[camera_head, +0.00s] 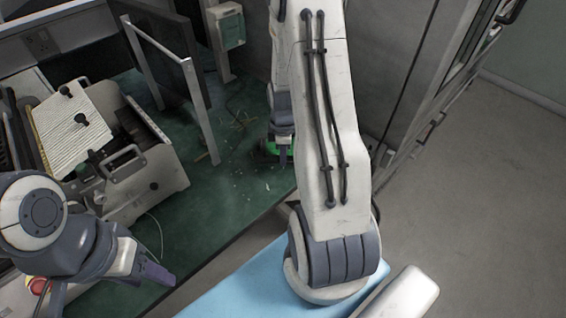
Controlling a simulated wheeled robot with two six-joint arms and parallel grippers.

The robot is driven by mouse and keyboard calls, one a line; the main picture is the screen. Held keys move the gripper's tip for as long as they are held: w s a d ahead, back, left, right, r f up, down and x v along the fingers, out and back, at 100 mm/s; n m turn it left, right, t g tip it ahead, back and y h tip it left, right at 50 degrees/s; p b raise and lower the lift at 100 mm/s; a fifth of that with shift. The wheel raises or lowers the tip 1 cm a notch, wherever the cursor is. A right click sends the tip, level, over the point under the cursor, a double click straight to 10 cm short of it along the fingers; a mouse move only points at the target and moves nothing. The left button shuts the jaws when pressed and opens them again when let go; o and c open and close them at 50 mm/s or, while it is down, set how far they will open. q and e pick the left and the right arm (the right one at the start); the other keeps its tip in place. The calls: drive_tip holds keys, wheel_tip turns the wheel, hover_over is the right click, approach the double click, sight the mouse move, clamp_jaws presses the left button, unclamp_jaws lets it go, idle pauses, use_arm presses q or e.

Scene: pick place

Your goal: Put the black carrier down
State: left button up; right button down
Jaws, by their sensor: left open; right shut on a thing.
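My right gripper (282,152) points down over the green bench top, partly behind my own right arm. It is shut on a small dark thing with a bright green part, which I take to be the black carrier (267,150). Much of the carrier is hidden by the gripper and arm. I cannot tell whether it touches the bench top. My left gripper (160,274) is open and empty at the lower left, well apart from the carrier.
The green bench top (205,205) is clear in front, with small scraps behind. A pale machine with black knobs (110,135) stands at left. A metal-framed panel (195,100) rises behind. A blue surface (235,285) lies in front, with grey floor at right.

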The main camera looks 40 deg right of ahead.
drive_tip(key=shift+f, duration=1.6)
drive_tip(key=shift+f, duration=0.15)
drive_tip(key=c, duration=1)
unclamp_jaws()
